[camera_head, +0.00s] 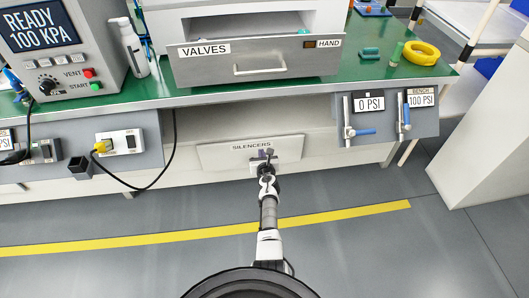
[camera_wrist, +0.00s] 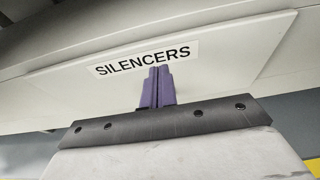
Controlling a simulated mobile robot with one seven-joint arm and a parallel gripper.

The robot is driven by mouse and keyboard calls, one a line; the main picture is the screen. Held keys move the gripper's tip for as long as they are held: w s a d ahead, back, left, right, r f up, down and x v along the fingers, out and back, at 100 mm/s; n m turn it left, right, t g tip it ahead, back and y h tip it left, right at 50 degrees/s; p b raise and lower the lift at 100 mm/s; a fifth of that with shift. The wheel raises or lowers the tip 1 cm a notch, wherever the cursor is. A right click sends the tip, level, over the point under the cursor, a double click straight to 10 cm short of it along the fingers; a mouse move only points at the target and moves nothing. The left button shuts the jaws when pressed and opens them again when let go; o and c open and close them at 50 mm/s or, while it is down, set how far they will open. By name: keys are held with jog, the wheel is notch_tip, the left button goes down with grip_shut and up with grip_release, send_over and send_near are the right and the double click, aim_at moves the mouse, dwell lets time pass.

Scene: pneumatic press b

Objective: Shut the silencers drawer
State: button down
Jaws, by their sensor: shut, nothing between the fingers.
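The silencers drawer (camera_head: 222,154) is under the bench, with a pale front and a "SILENCERS" label. In the head view its front looks flush or nearly flush with the white panel around it; I cannot tell whether a small gap remains. Its front also fills much of the wrist view (camera_wrist: 225,60). My gripper (camera_head: 265,154) is in front of the drawer's middle, just below the label. Its purple fingers (camera_wrist: 157,84) are together and empty, pointing at the front. They look touching or very close to it; I cannot tell which. No handle of this drawer is visible.
Above, the valves drawer (camera_head: 255,68) stands out over the green bench top (camera_head: 130,97). A black cable (camera_head: 165,165) hangs left of my arm. A gauge panel with levers (camera_head: 385,118) hangs at the right. The grey floor (camera_head: 350,250) is clear around my arm.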

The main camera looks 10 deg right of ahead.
jog(key=p+v, duration=0.4)
jog(key=v, duration=0.5)
jog(key=shift+s+r, duration=0.2)
jog(key=shift+s, duration=0.15)
